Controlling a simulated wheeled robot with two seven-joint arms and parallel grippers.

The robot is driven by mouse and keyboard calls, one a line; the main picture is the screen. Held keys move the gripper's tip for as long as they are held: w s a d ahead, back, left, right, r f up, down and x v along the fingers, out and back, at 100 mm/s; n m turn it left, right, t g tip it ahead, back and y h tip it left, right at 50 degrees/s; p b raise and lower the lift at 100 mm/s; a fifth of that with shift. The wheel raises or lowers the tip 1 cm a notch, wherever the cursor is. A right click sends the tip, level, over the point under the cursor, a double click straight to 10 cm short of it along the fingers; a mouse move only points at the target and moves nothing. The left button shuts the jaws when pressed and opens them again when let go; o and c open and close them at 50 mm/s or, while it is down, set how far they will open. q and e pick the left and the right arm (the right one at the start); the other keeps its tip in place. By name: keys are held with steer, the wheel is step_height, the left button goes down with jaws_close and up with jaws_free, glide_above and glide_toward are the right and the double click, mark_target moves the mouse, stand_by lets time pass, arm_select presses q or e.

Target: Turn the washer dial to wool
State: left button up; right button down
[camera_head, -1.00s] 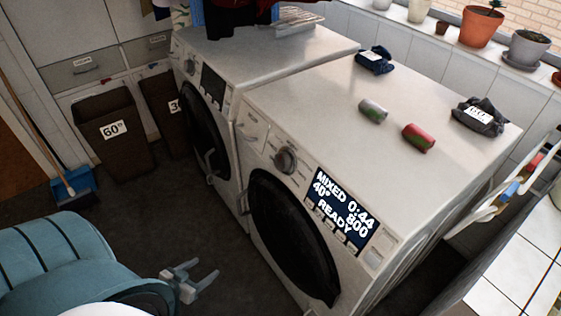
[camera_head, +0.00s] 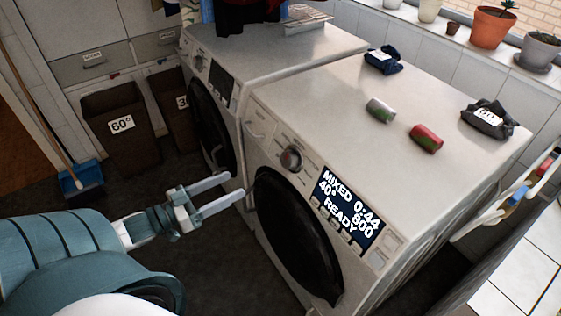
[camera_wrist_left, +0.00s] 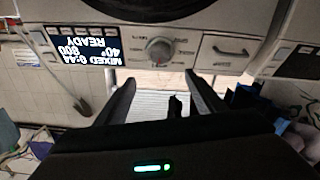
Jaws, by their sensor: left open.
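The near washer (camera_head: 262,128) is white with a round silver dial (camera_head: 291,158) left of its display (camera_head: 347,212). The display reads MIXED, 40°, 0:44, 800, READY. My left gripper (camera_head: 238,188) is open and empty in front of the washers, to the left of the dial and apart from it. In the left wrist view the picture is upside down; the dial (camera_wrist_left: 158,50) appears beyond and between the two open fingers (camera_wrist_left: 158,92), and the display (camera_wrist_left: 88,46) is to its left. My right gripper is not in view.
A second washer (camera_head: 300,48) stands behind to the left. Two cans, one grey-green (camera_head: 380,110) and one red (camera_head: 426,139), and dark folded clothes (camera_head: 488,119) lie on the near washer's top. Brown bins (camera_head: 118,150) stand at the left. Floor before the washers is clear.

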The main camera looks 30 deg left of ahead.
mark_target(286, 159)
arm_select(q)
steer(key=shift+w, duration=0.1)
steer(key=p+x, duration=0.4)
steer(key=x, duration=1.1)
steer(key=shift+w+r, duration=0.1)
steer(key=shift+x, duration=1)
steer(key=c, duration=1.1)
